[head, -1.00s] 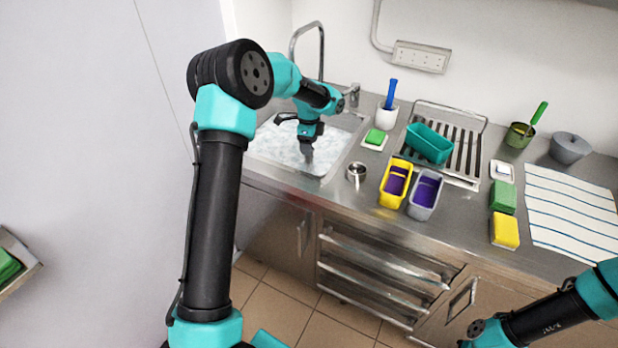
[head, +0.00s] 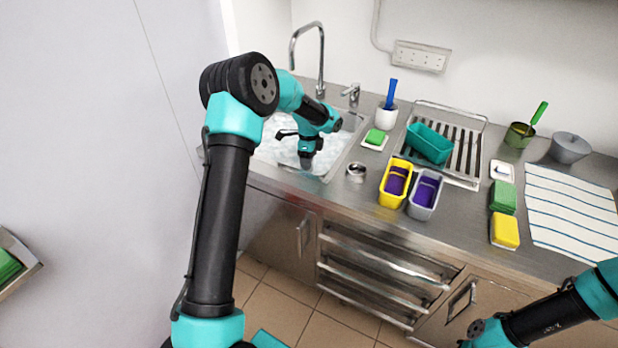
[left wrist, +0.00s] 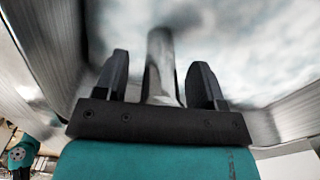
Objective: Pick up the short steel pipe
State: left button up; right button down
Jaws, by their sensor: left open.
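My left gripper (head: 306,163) points down into the sink at the left of the counter, close to its right front corner. In the left wrist view its two dark fingers (left wrist: 160,85) are open. A grey metal cylinder (left wrist: 161,68), which looks like the short steel pipe, stands between the fingers, with a gap showing on each side. The cylinder's far end is blurred against the foamy water. In the head view the gripper hides it. My right arm shows at the lower right, but its gripper fingers are not visible.
The sink (head: 345,150) has a raised rim and a tall tap (head: 321,55) behind. A round steel piece (head: 356,172) sits on the counter just right of it. Yellow (head: 394,183) and grey (head: 424,195) tubs stand further right, before a rack (head: 468,150).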

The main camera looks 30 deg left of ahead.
dwell(0.4)
pick_arm(q)
jog(key=c, duration=0.8)
jog(key=shift+r, duration=0.15)
notch_tip(320, 180, up, 10)
jog(key=shift+f, duration=0.1)
dwell(0.5)
